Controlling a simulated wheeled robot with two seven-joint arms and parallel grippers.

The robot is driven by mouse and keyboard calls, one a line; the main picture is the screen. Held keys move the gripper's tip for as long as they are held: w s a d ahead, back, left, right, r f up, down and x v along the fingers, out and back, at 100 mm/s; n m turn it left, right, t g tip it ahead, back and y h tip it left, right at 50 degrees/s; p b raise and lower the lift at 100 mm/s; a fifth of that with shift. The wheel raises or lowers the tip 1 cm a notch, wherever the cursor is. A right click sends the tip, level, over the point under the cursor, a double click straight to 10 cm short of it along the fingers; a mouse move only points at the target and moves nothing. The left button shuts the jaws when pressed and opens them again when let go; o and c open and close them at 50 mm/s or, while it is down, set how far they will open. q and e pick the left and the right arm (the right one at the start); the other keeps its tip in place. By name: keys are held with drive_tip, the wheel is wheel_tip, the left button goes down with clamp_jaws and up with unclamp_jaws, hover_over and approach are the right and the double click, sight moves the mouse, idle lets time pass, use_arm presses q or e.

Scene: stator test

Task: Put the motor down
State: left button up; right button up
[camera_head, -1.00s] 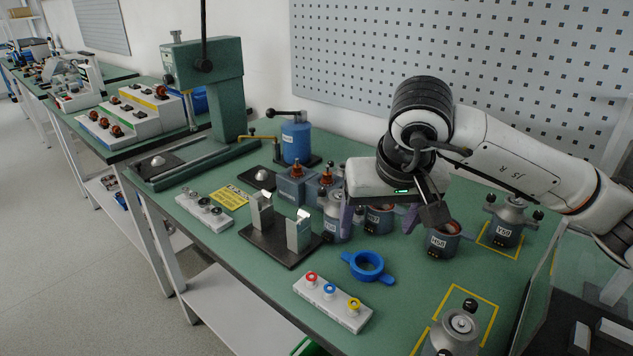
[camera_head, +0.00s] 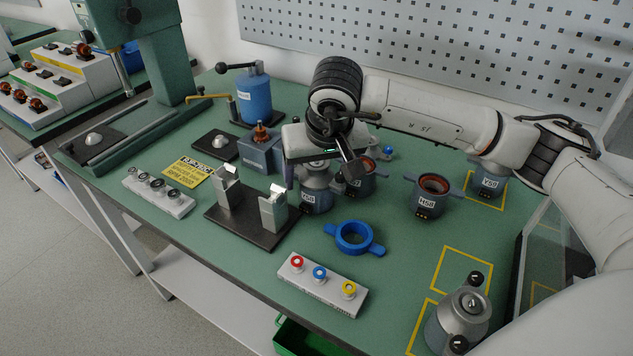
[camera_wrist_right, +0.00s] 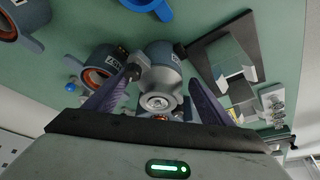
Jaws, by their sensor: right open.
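A motor (camera_head: 316,197) with a blue-grey body, a metal end cap and a white label stands upright on the green bench, right behind the dark base with two metal posts. My right gripper (camera_head: 320,174) is above it, and its purple fingers are open. In the right wrist view the motor (camera_wrist_right: 160,78) shows its metal cap between the spread fingers (camera_wrist_right: 155,105). I see no clear finger contact on either side. The gripper hides part of the motor's top in the head view. My left gripper is not in view.
The two-post stand (camera_head: 251,222) is close in front of the motor. Open housings (camera_head: 430,195) stand to its right, and a blue ring (camera_head: 355,238) lies in front. A button box (camera_head: 322,284) is near the front edge. A yellow-outlined square (camera_head: 461,268) has free bench inside.

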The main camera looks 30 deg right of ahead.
drive_tip(key=shift+x, duration=1.05)
drive_tip(key=c, duration=1.5)
drive_tip(key=shift+w+r, duration=0.1)
drive_tip(key=shift+r, duration=0.05)
clamp_jaws()
drive_tip(key=shift+r, duration=0.1)
